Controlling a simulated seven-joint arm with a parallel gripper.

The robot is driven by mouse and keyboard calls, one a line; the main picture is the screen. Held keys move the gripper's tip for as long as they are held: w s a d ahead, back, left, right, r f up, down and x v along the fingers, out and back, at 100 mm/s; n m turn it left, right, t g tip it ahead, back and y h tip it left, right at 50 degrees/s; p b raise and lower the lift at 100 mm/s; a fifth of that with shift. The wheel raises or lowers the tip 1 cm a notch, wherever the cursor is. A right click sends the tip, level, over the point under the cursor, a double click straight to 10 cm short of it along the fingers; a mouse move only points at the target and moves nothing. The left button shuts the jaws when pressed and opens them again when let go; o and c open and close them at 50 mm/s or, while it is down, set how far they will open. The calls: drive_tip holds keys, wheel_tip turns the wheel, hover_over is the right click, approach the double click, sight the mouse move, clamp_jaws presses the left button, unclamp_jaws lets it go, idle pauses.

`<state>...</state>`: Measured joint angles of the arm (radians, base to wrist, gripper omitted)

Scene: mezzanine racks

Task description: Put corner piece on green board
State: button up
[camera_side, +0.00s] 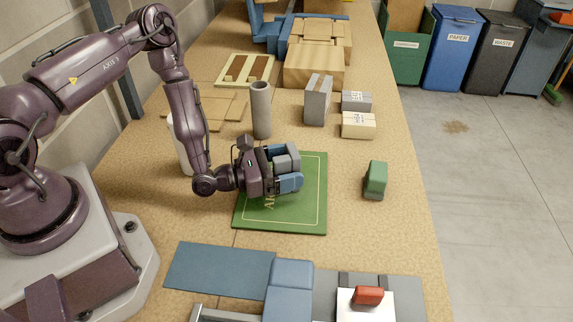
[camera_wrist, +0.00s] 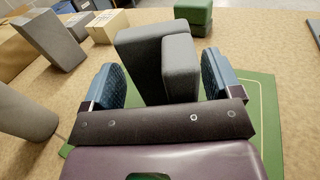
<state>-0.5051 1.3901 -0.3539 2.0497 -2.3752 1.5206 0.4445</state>
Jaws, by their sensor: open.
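The green board (camera_side: 309,215) lies flat on the bench, with a thin pale border line and partly covered gold lettering. A grey stepped block, seemingly the corner piece (camera_side: 284,160), is over the board's upper middle. My gripper (camera_side: 284,168) is open, with its blue fingers on either side of the block. In the wrist view the corner piece (camera_wrist: 150,62) stands between the fingers, with narrow gaps beside it. Its underside is hidden, so I cannot tell whether it touches the board. The board also shows in the wrist view (camera_wrist: 262,120).
A grey cylinder (camera_side: 261,112) stands behind the board. A grey block (camera_side: 317,99) and two small boxes (camera_side: 359,125) are farther back. A green-topped block (camera_side: 375,179) sits to the right, with clear bench around it. Blue and grey parts (camera_side: 220,268) lie in front.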

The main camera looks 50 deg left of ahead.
drive_tip(key=v, duration=1.2)
drive_tip(key=s+d+r+m+g+h, duration=0.1)
drive_tip(key=d+r+m+g+h, duration=0.4)
drive_tip(key=r+m, duration=0.3)
drive_tip(key=s+d+r+m+g+h, duration=0.1)
drive_tip(key=d+r+m+g+h, duration=0.2)
drive_tip(key=r+m+g+h, duration=0.35)
drive_tip(key=s+r+m+g+y, duration=0.6)
drive_tip(key=m+g+y, duration=0.15)
drive_tip(key=m, duration=0.35)
drive_tip(key=s+a+r+m+t+y, duration=0.2)
drive_tip(key=a+r+m+t+y, duration=0.4)
drive_tip(key=a+r+t+y, duration=0.2)
wheel_tip(320, 180, up, 2)
drive_tip(key=y, duration=0.2)
drive_tip(key=shift+s+r+y, duration=0.2)
drive_tip(key=shift+s+y, duration=0.2)
